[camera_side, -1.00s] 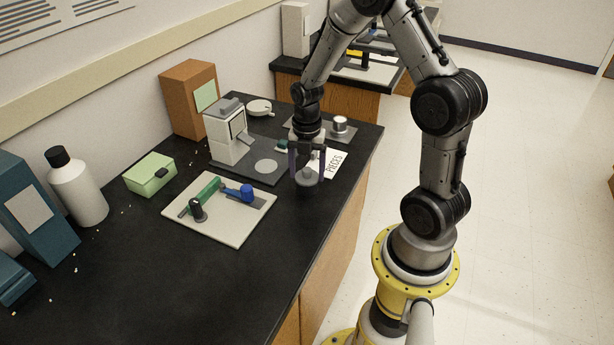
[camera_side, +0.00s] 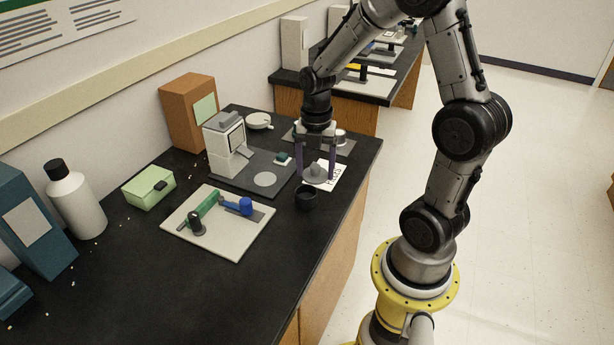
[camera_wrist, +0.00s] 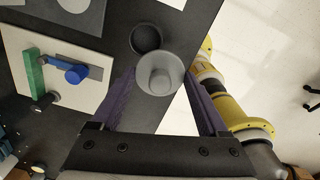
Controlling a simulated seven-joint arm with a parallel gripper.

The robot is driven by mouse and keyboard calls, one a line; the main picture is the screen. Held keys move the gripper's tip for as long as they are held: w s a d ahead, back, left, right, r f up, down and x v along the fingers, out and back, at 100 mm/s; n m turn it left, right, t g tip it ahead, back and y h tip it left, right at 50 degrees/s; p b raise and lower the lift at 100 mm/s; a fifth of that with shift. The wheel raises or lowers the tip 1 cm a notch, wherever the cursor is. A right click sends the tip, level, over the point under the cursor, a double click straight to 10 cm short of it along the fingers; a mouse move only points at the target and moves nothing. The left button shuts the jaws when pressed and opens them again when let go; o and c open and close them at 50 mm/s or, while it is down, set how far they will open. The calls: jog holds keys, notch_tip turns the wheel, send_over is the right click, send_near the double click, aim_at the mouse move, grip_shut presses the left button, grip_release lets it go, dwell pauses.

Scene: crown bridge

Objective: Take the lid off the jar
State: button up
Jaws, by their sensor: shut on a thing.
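The jar (camera_side: 306,198) is a small black open cup standing on the black bench, its mouth uncovered. It also shows in the wrist view (camera_wrist: 145,38). My gripper (camera_side: 316,172) is shut on the grey round lid (camera_side: 315,177), which has a raised knob. In the wrist view the lid (camera_wrist: 160,73) sits between the two purple fingers. The lid is apart from the jar, raised and a little behind it in the side view, over the white card marked "PIECES" (camera_side: 331,178).
A pale board (camera_side: 232,243) with green and blue tool parts lies left of the jar. A white device (camera_side: 222,150) on a grey plate (camera_side: 240,180) stands behind it. A green box (camera_side: 148,188) and white bottle (camera_side: 75,200) are farther left. The front bench top is clear.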

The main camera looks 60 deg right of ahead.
jog(key=s+a+r, duration=0.4)
jog(key=s+r, duration=0.2)
jog(key=s, duration=0.3)
jog(key=s+a+f, duration=0.3)
jog(key=a+f, duration=0.1)
jog(key=a, duration=0.3)
send_over(292, 229)
jog(key=s, duration=0.1)
jog(key=f, duration=0.8)
jog(key=shift+s+a+f, duration=0.1)
jog(key=shift+s+a, duration=0.05)
jog(key=shift+s, duration=0.05)
jog(key=shift+w+f, duration=0.6)
jog(key=shift+f, duration=1.65)
